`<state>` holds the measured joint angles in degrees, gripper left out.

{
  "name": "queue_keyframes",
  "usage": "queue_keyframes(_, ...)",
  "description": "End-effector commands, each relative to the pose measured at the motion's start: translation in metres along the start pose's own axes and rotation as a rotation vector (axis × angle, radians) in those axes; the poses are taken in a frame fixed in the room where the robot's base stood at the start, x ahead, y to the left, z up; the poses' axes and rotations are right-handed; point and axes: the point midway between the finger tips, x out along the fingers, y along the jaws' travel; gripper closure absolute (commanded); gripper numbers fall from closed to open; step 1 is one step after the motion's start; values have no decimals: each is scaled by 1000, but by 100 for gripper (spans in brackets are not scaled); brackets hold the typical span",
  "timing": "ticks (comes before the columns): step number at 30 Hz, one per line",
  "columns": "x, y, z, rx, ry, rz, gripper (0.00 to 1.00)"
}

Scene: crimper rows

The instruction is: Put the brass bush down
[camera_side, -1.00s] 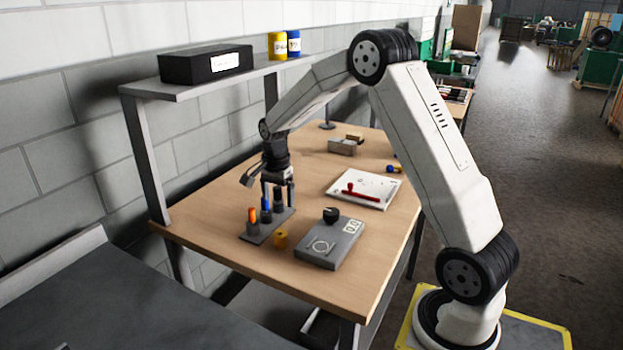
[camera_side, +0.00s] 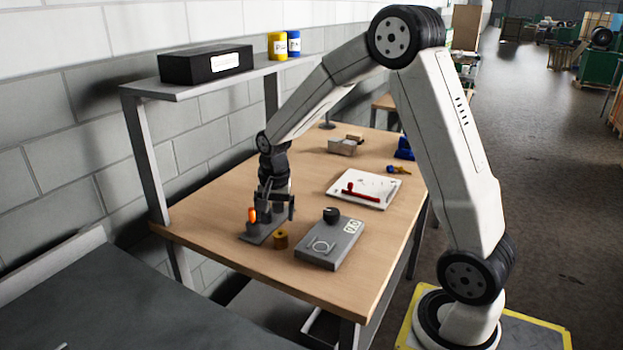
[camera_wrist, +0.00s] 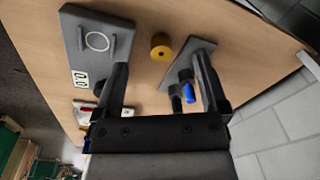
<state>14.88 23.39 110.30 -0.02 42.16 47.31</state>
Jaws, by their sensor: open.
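The brass bush (camera_side: 281,240) stands on the wooden table between the grey tool rack and the grey box with a dial. It also shows in the wrist view (camera_wrist: 160,50), ahead of the fingertips and apart from them. My gripper (camera_side: 276,205) is open and empty, above the rack, a little behind the bush in the side view. In the wrist view the fingers of my gripper (camera_wrist: 162,80) are spread wide with nothing held between them.
The rack (camera_side: 256,231) holds an orange-topped tool (camera_side: 252,215) and a blue-topped one (camera_wrist: 189,93). The grey box (camera_side: 328,245) carries a black knob. Bare table lies in front of the bush.

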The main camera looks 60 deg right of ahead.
Motion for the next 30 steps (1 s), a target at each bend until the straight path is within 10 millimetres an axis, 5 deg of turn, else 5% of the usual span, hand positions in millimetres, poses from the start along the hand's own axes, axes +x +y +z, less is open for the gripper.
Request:
queue_keyframes(9, -4, 28, 96, -592, 64, -65, 7)
queue_keyframes(15, -2, 53, 140, -904, 108, -92, 7)
queue_keyframes(21, 1, 67, 160, -1062, 133, -104, 7)
queue_keyframes(30, 1, 70, 163, -1083, 136, -105, 7)
